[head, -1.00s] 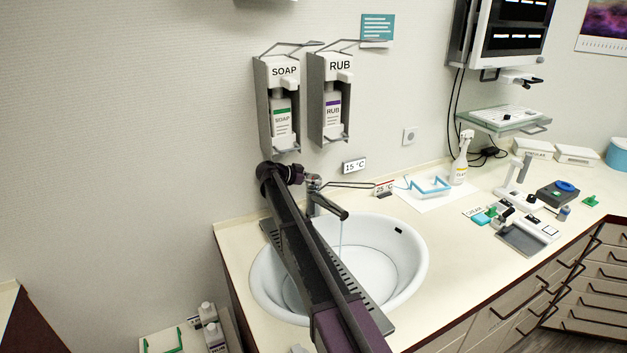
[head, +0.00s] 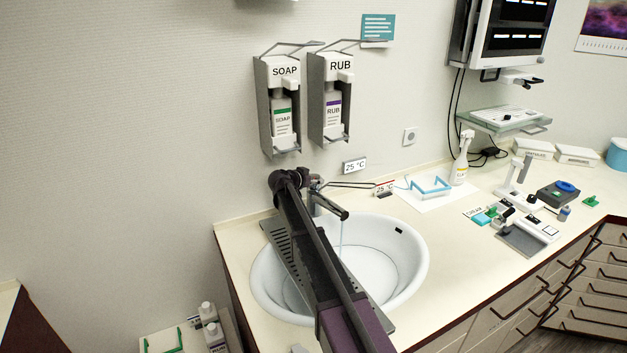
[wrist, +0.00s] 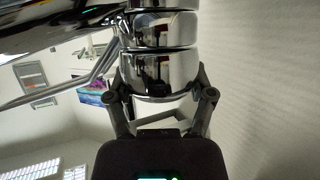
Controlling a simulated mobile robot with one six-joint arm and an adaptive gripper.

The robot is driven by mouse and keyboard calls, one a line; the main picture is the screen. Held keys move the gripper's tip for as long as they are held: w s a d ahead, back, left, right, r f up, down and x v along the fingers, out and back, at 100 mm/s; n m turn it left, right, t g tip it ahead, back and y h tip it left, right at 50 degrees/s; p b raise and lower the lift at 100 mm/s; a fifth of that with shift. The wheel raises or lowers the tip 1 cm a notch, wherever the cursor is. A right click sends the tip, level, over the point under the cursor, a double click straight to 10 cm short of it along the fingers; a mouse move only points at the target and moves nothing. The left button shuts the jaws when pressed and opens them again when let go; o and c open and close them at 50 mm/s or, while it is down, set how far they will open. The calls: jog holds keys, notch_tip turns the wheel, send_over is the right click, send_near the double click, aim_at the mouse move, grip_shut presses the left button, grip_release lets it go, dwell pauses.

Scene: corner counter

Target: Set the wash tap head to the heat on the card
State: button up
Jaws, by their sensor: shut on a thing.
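The tap (head: 328,206) stands at the back of the white basin, with a thin stream of water running from its spout. A small display (head: 355,166) on the wall above it reads 25 °C. A card (head: 384,187) on the counter right of the tap appears to read 25 °C. In the wrist view my gripper (wrist: 160,92) is shut on the chrome tap head (wrist: 160,72), one finger on each side. In the head view my arm hides the gripper and most of the tap head. A long thin lever (head: 350,185) reaches right from the tap.
The basin (head: 415,265) lies under my arm. Soap (head: 281,110) and rub (head: 332,100) dispensers hang on the wall above. A spray bottle (head: 461,160), a blue frame (head: 430,186) and several instruments stand on the counter to the right.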

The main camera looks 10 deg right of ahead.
jog(key=shift+d+n+t+y, duration=0.1)
jog(key=shift+n+t+y, duration=0.3)
jog(key=shift+n+y, duration=0.1)
jog(key=o, duration=1.1)
jog(key=shift+w, duration=0.1)
jog(key=shift+m+g, duration=0.3)
